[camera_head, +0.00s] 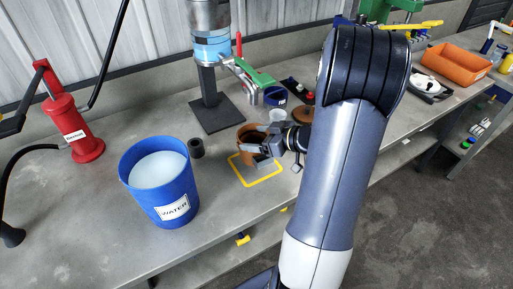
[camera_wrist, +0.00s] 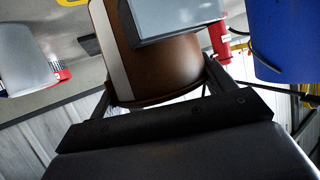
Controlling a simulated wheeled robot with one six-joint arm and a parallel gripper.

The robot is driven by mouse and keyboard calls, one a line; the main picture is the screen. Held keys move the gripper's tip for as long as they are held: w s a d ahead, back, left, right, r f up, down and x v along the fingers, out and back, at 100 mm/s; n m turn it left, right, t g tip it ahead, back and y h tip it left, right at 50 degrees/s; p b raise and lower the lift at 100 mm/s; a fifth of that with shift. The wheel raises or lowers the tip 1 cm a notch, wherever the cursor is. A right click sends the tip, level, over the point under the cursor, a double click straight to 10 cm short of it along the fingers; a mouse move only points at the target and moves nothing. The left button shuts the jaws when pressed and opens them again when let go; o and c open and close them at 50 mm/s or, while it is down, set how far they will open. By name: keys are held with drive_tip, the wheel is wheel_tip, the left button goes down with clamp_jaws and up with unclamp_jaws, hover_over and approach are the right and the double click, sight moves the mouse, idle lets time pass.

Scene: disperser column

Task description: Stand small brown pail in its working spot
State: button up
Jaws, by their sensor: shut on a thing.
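The small brown pail (camera_head: 247,134) is at the back part of a yellow outlined square (camera_head: 261,181) on the bench, in front of the disperser column. My gripper (camera_head: 268,146) reaches it from the right and is shut on it. In the wrist view the brown pail (camera_wrist: 185,65), with a pale stripe, lies between the two fingers of my gripper (camera_wrist: 160,88). A grey block-like part (camera_wrist: 178,14) covers some of the pail there. I cannot tell whether the pail's base touches the bench.
A red pump (camera_head: 77,127) stands far left. Cups and a blue container (camera_head: 275,96) crowd behind my gripper.

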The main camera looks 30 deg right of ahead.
drive_tip(key=shift+f, duration=1.75)
drive_tip(key=shift+b, duration=0.3)
drive_tip(key=shift+f, duration=0.2)
drive_tip(key=o, duration=1.4)
drive_tip(key=shift+c, duration=0.2)
drive_tip(key=shift+r, duration=0.25)
drive_tip(key=v, duration=1.2)
drive_tip(key=shift+p, duration=0.4)
